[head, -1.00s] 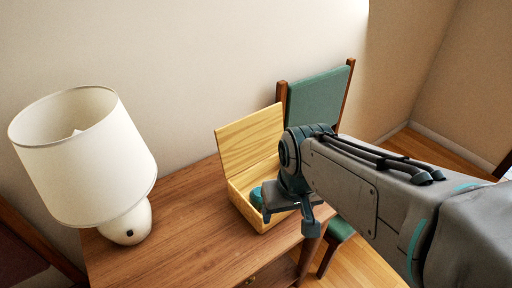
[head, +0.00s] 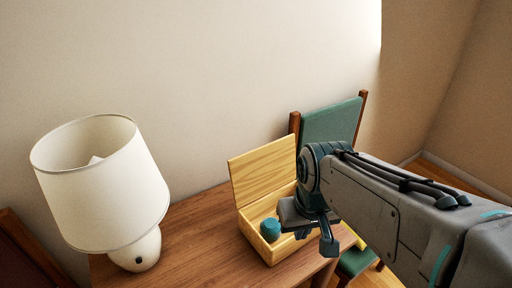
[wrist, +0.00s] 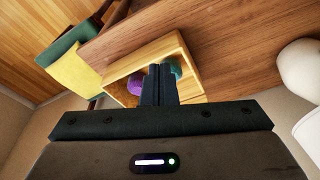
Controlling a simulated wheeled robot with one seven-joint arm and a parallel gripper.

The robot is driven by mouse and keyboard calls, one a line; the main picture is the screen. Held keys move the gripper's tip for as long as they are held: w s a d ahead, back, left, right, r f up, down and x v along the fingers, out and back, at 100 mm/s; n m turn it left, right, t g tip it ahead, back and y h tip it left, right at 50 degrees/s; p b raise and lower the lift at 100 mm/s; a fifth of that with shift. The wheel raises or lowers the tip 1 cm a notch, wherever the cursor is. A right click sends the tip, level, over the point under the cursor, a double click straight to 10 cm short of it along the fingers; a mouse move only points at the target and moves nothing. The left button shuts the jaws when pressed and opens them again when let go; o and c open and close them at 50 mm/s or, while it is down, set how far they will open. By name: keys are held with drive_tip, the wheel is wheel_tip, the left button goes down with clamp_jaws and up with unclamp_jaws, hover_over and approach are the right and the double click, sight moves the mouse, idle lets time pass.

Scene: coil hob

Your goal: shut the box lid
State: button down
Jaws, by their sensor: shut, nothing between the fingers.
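The wooden box (head: 258,250) stands on the table with its lid (head: 262,169) raised upright at the back, toward the wall. A teal round thing (head: 270,229) lies inside the box. In the wrist view the box (wrist: 190,75) shows beyond my fingers, with a purple thing (wrist: 135,86) and a teal thing (wrist: 175,68) in it. My gripper (wrist: 160,68) is shut and empty. In the head view my gripper (head: 328,244) hangs over the right side of the box and hides part of it. I cannot tell whether it touches the box.
A white lamp (head: 105,185) stands on the table (head: 190,235) left of the box. A green-backed chair (head: 332,130) is behind and right of the box. The wall is close behind the lid. Bare tabletop lies between lamp and box.

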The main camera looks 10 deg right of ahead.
drive_tip(key=w+a+r+n+p, duration=0.2)
drive_tip(key=w+r+p, duration=0.1)
drive_tip(key=w, duration=0.8)
drive_tip(key=w+a+r+n+y+p, duration=0.1)
drive_tip(key=w+a+r+n+p, duration=0.15)
drive_tip(key=w, duration=0.95)
drive_tip(key=w+a+r+n+p, duration=0.1)
drive_tip(key=w+a+r+p, duration=0.2)
drive_tip(key=w, duration=0.8)
drive_tip(key=d+p+x, duration=0.1)
drive_tip(key=p+x, duration=0.1)
drive_tip(key=x, duration=0.7)
drive_tip(key=s+d, duration=0.2)
drive_tip(key=s, duration=0.1)
drive_tip(key=shift+s+d+r, duration=0.1)
drive_tip(key=shift+s+r, duration=0.05)
drive_tip(key=shift+s, duration=0.05)
drive_tip(key=shift+d, duration=0.1)
